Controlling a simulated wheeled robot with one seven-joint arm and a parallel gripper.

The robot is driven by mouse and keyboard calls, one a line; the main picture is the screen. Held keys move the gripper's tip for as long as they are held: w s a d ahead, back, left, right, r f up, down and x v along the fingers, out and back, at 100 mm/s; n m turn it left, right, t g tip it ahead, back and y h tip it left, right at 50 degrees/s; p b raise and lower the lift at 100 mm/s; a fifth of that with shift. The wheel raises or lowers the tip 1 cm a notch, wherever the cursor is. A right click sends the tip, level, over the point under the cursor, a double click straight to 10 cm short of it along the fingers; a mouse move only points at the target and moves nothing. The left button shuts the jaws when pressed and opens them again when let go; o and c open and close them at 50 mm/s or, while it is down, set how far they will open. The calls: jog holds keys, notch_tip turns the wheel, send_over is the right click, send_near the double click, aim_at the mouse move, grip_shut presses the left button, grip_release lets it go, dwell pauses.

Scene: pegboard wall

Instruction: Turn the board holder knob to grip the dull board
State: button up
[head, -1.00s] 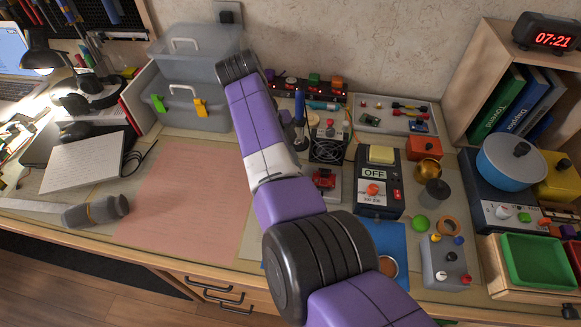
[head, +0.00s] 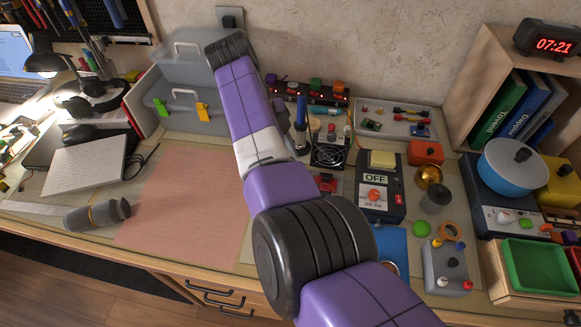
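I cannot make out the board holder, its knob or the dull board with certainty. A small red device (head: 326,184) sits just right of my arm, partly covered by it; I cannot tell whether it belongs to the holder. Small green and blue boards (head: 371,125) lie in the grey tray (head: 397,112) at the back, too small to judge as dull or shiny. My purple arm reaches from the bottom right up to the back left over the bench.
A black box marked OFF (head: 378,213) with an orange knob stands right of the arm, a fan (head: 329,152) behind it. A grey box with coloured knobs (head: 446,273) stands at front right. The pink mat (head: 185,205) left of the arm is clear. Storage boxes (head: 190,104) stand at back left.

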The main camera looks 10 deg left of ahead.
jog(key=shift+v, duration=1.85)
